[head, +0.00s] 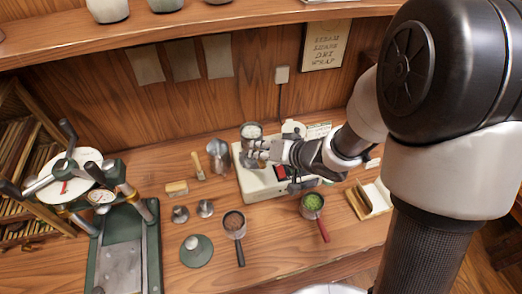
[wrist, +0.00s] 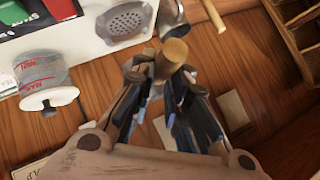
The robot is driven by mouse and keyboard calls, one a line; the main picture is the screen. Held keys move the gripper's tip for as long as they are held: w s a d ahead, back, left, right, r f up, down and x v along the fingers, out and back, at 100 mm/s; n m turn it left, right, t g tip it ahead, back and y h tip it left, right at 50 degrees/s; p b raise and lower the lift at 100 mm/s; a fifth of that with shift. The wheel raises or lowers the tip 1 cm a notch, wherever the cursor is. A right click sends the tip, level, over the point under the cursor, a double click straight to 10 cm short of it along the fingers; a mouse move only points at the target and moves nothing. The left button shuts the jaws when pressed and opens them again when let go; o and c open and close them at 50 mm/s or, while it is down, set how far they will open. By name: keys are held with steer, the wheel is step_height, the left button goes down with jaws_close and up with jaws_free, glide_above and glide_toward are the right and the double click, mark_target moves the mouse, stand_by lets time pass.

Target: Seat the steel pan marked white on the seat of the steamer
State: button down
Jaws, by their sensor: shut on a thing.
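The steel pan (head: 251,131) with pale contents is held up near the back edge of the cream steamer (head: 262,187) in the head view. My gripper (head: 260,150) is shut on its tan handle (wrist: 172,55), whose end sticks out between the fingertips in the wrist view. The bowl of the pan is mostly hidden there by my fingers. The steamer's seat, a round perforated steel plate (wrist: 128,20), shows bare in the wrist view. The pan is apart from the seat and looks raised above it.
A water tank (wrist: 45,75) stands beside the seat. A steel jug (head: 218,152) and brush (head: 198,166) stand left of the steamer. Pans with brown (head: 235,225) and green (head: 313,203) contents sit in front. A press (head: 125,240) stands far left.

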mark_target(261, 177)
steer(key=shift+s+d+f+b, duration=0.1)
steer(key=shift+s+f+b, duration=0.1)
steer(key=shift+f+b, duration=0.15)
step_height(261, 177, down, 3)
steer(key=b, duration=0.4)
steer(key=shift+f, duration=0.7)
steer(key=shift+f+b, duration=0.4)
steer(key=shift+f, duration=0.4)
stand_by(0.8)
steer(key=c, duration=1.5)
jaws_free()
